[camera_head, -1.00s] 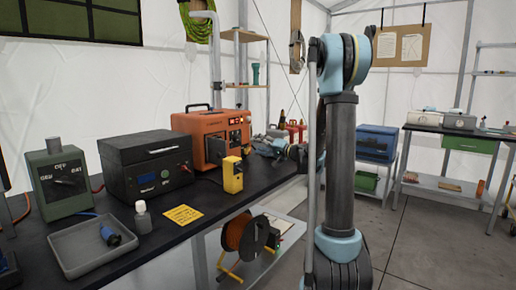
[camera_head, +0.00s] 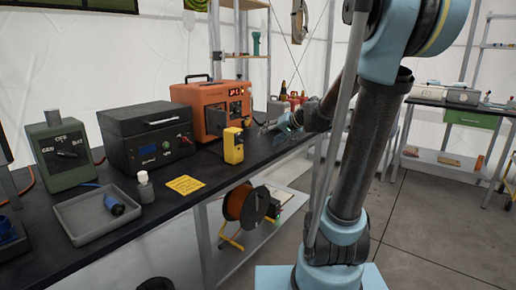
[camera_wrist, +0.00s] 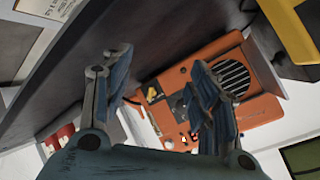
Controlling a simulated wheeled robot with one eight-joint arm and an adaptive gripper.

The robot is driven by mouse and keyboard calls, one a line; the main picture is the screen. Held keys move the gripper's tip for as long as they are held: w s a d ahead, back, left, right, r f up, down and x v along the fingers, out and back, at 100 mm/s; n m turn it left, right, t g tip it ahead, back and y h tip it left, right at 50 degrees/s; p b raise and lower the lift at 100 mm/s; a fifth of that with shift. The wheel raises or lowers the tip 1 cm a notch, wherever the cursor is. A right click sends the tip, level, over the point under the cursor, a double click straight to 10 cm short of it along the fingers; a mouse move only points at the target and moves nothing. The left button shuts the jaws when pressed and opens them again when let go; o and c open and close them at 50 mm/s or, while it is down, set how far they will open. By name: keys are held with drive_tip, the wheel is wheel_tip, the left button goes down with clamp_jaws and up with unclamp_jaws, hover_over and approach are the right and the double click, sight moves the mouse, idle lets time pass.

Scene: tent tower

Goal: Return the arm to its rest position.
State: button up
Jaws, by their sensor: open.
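My gripper (camera_wrist: 164,66) is open in the wrist view, its two blue-grey fingers apart with nothing between them. Beyond the fingers, the orange unit (camera_wrist: 185,75) with a round grille shows tilted in the picture. In the head view my arm stands in front of the bench, its upper part leaning to the right. The forearm reaches back left, and my gripper (camera_head: 276,127) is small there, near the bench's far right end. Whether it touches anything there cannot be told.
The dark bench (camera_head: 160,225) holds the orange unit (camera_head: 212,108), a black box (camera_head: 148,138), a green switch box (camera_head: 62,155), a yellow device (camera_head: 233,145), a white bottle (camera_head: 145,187) and a grey tray (camera_head: 98,213). A cable reel (camera_head: 246,204) sits below. Floor at right is clear.

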drive_tip(key=s+d+f+g+h, duration=0.1)
drive_tip(key=s+d+f+h, duration=0.25)
drive_tip(key=s+d, duration=0.4)
drive_tip(key=s+d+f+h, duration=0.2)
drive_tip(key=s+d+h, duration=0.2)
drive_tip(key=s+d, duration=0.3)
drive_tip(key=s+f+g, duration=0.2)
drive_tip(key=s+f, duration=0.3)
drive_tip(key=s, duration=0.3)
drive_tip(key=s+f+g, duration=0.2)
drive_tip(key=s+f, duration=0.3)
drive_tip(key=s, duration=0.3)
drive_tip(key=shift+s+a+f+n+g, duration=0.25)
drive_tip(key=shift+a+n+g, duration=0.05)
drive_tip(key=shift+a+g, duration=0.15)
drive_tip(key=shift+w+f, duration=0.2)
drive_tip(key=shift+w, duration=0.25)
